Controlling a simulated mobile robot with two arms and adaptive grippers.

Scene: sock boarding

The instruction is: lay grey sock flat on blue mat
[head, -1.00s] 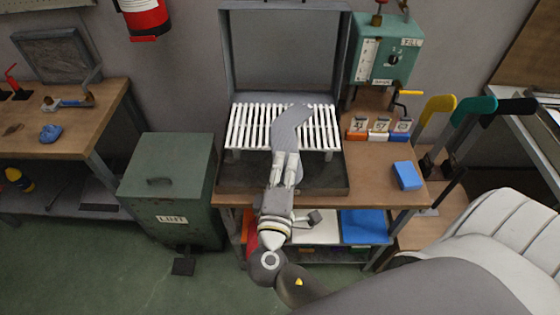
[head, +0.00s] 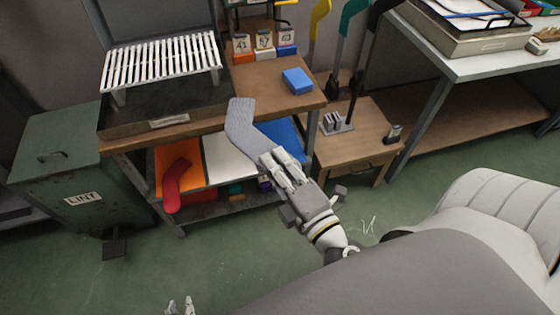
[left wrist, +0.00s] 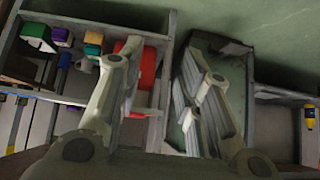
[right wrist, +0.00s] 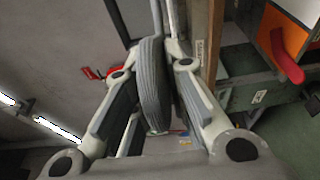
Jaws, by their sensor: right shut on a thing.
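The grey sock (head: 243,128) is ribbed and hangs from my right gripper (head: 280,165), which is shut on one end of it. Its other end points up and left in the head view, in front of the table's front edge. The sock also shows between the fingers in the right wrist view (right wrist: 152,85). The blue mat (head: 285,135) lies on the lower shelf under the table, partly hidden behind the sock and right gripper. My left gripper (head: 181,306) shows only its tips at the bottom of the head view. In the left wrist view (left wrist: 165,85) its fingers are apart and empty.
A red sock (head: 176,184) lies on the orange mat (head: 195,157), left of the white mat (head: 228,158). The white slatted rack (head: 160,62) and a blue block (head: 297,81) are on the tabletop above. A green lint bin (head: 60,150) stands left.

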